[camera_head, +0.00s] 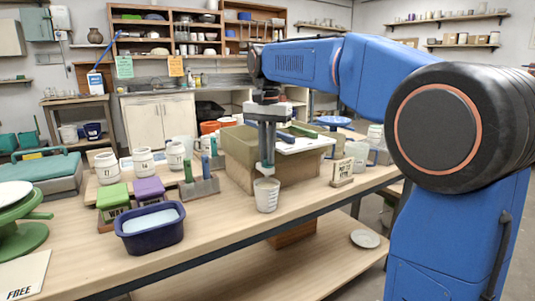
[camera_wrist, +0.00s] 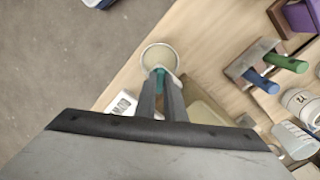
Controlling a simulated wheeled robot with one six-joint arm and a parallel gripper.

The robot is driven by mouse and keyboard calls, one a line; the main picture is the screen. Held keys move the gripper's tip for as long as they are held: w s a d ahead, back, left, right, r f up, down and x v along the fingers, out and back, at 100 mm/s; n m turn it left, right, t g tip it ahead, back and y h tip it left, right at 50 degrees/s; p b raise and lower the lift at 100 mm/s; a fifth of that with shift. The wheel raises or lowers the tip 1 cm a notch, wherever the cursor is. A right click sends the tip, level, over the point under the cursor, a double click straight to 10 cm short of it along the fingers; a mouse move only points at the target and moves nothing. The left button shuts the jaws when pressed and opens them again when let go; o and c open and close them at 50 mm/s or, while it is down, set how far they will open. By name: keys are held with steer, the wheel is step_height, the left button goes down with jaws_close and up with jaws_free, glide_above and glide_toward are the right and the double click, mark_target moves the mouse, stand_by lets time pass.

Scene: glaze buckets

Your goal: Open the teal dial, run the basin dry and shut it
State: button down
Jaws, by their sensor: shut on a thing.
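My gripper (camera_head: 266,163) points straight down at the front of the olive basin (camera_head: 240,157), with its fingers closed on the small teal dial (camera_head: 265,170). The dial also shows between the fingertips in the wrist view (camera_wrist: 160,74). A pale translucent cup (camera_head: 267,197) stands upright on the table just below the dial, near the front edge. The wrist view shows the round mouth of the cup (camera_wrist: 157,55) with a pale beige inside; its level is unclear. The basin's inside is mostly hidden, and I cannot tell how far the dial is turned.
A navy tub (camera_head: 150,229) with pale contents stands at the front left. Green (camera_head: 113,196) and purple (camera_head: 148,189) blocks and a rack with green and blue handles (camera_head: 200,187) stand left of the basin. A small lettered sign (camera_head: 342,172) stands to the right.

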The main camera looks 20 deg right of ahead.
steer(key=m, duration=0.6)
steer(key=shift+w, duration=0.1)
steer(key=shift+m, duration=0.4)
steer(key=shift+a, duration=0.1)
steer(key=c, duration=1.8)
jaws_free()
steer(key=shift+c, duration=0.2)
steer(key=shift+r, duration=0.1)
step_height(320, 180, up, 17)
steer(key=shift+r, duration=0.15)
